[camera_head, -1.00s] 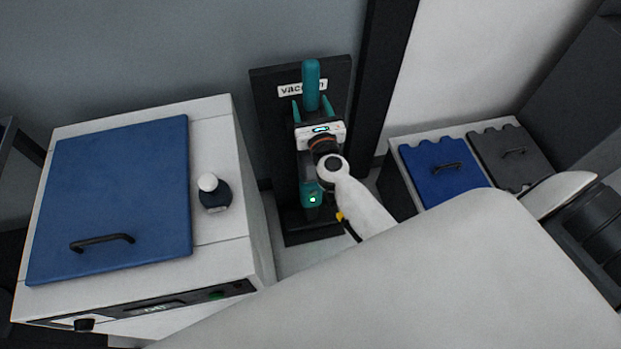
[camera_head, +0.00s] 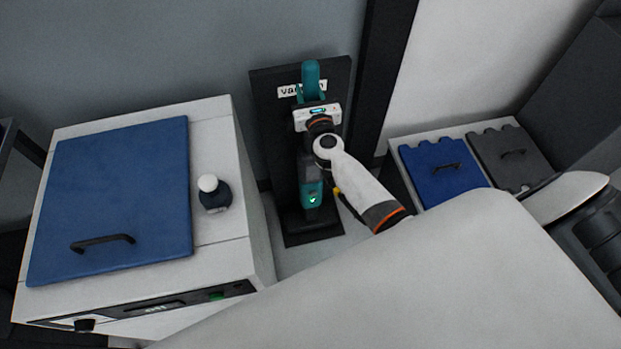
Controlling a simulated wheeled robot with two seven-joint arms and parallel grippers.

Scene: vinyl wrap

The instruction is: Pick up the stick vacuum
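The teal stick vacuum (camera_head: 311,72) stands upright against a black stand labelled "vac…" (camera_head: 268,130). Its upper handle rises above my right gripper, its lower teal body with a green light (camera_head: 313,196) shows below, and its middle is hidden behind my gripper and wrist. My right gripper (camera_head: 311,92) is at the handle, with one finger on each side of it. The fingers look spread, close beside the handle; I cannot make out contact. The vacuum is still on its stand. My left gripper is not in view.
A white cabinet with a blue lid (camera_head: 115,200) stands to the left, with a small dark bottle with a white cap (camera_head: 214,194) on it. Bins with blue (camera_head: 440,185) and grey (camera_head: 510,160) lids stand to the right. A dark post (camera_head: 385,65) rises right of the stand.

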